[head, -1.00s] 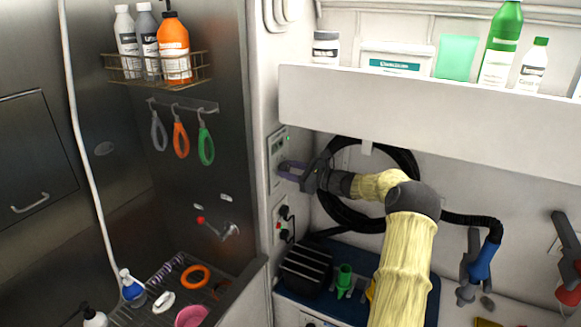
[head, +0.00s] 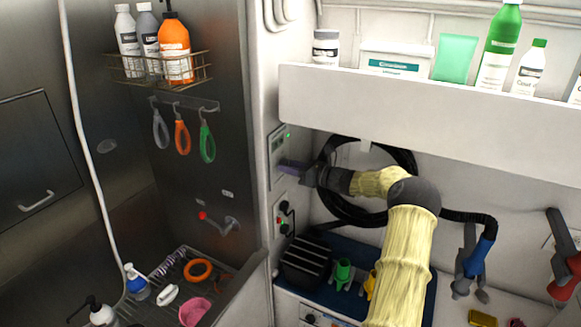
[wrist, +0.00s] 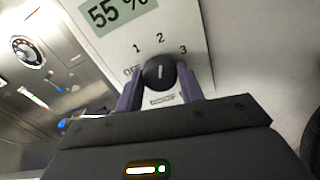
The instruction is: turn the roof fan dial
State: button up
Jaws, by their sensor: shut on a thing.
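The roof fan dial (wrist: 159,72) is a round black knob with a white mark on a white panel (wrist: 117,62). Its labels read OFF, 1, 2 and 3, with a 55 % display above. The white mark points up, roughly toward the 2. My gripper (wrist: 160,80) is shut on the dial, one purple finger on each side. In the head view my gripper (head: 282,166) reaches left to the wall panel (head: 278,143); the dial is hidden there by the fingers.
A white shelf (head: 420,115) with bottles overhangs my arm. A coiled black hose (head: 408,158) hangs behind my wrist. Below the panel is a socket plate (head: 281,222) with plugs. A dark steel wall (head: 215,95) stands to the left.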

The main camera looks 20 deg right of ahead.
jog(key=o, duration=1)
jog(key=shift+d, duration=0.15)
jog(key=shift+b+v, duration=3.3)
jog(key=shift+v, duration=5.05)
